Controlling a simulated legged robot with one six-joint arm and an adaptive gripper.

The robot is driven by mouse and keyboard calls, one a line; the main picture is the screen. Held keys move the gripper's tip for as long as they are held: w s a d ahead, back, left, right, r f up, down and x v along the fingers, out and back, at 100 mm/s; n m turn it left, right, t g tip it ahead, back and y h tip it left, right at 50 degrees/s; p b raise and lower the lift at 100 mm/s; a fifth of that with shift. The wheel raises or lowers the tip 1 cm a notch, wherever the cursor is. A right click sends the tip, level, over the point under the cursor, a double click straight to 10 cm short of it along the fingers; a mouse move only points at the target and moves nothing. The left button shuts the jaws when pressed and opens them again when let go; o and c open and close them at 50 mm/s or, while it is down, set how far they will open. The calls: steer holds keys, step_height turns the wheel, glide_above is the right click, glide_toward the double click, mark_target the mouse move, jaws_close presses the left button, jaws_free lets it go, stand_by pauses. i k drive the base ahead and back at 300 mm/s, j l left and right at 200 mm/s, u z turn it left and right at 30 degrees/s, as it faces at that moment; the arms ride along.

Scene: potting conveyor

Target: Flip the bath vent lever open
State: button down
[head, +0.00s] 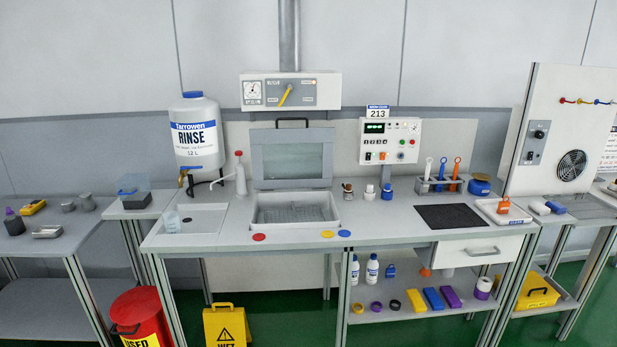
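The vent lever (286,95) is a yellow handle on a grey plate in the white vent box (328,91), below the vertical duct (289,40). It slants, with one end up to the right and the other down to the left. Small labels surround it, one of them red at the upper right; they are too small to read. The bath (270,215) stands below on the bench, with a grey-framed window lid (258,165) raised behind it. My gripper is not in view.
A round gauge (253,91) sits left of the lever. A rinse tank (196,135) stands left of the bath, and a control panel (390,141) right of it. Coloured discs lie at the bench front. A yellow floor sign (226,325) and red bin (140,315) stand below.

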mark_target(289, 87)
steer(key=i, duration=1.2)
steer(key=i+l+u, duration=0.1)
steer(key=i, duration=1.1)
